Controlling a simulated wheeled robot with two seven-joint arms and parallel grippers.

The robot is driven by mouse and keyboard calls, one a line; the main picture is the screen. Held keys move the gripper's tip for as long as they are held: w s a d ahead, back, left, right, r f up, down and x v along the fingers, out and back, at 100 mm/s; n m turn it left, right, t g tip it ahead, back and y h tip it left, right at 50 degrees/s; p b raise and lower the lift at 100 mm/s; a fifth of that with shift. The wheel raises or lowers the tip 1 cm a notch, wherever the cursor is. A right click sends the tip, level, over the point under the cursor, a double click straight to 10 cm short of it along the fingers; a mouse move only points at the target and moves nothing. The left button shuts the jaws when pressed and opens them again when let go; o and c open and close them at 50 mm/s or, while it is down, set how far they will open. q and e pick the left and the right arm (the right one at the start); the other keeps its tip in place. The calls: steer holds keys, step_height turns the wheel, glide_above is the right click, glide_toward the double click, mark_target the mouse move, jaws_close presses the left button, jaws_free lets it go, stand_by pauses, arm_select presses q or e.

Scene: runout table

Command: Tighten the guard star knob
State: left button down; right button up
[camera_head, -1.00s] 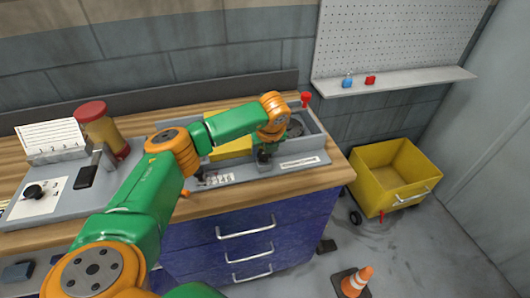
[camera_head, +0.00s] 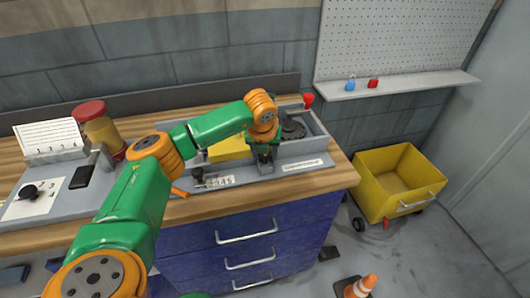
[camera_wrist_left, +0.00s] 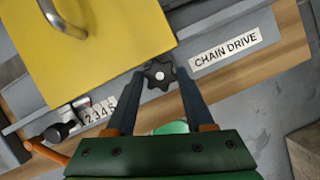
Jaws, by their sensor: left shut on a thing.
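The guard star knob (camera_wrist_left: 159,75) is dark with a pale centre and sits at the edge of the yellow guard in the left wrist view. My left gripper (camera_wrist_left: 160,78) is shut on it, one finger on each side. In the head view my left gripper (camera_head: 265,160) points down at the front of the grey machine, and the knob there is too small and covered to make out. The yellow guard (camera_wrist_left: 110,40) has a metal handle (camera_wrist_left: 65,18); part of it also shows in the head view (camera_head: 228,149). My right gripper is not in view.
A "CHAIN DRIVE" label (camera_wrist_left: 226,47) is beside the knob. A small black knob (camera_wrist_left: 55,133), number scale (camera_wrist_left: 98,112) and orange lever (camera_wrist_left: 45,152) lie left. A dark gear (camera_head: 293,130) and red knob (camera_head: 308,99) are right. A red-lidded jar (camera_head: 100,128) stands further left.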

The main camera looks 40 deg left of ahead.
arm_select(q)
steer(key=shift+c, duration=1.4)
jaws_free()
steer(key=b+v, duration=0.2)
steer(key=v, duration=0.5)
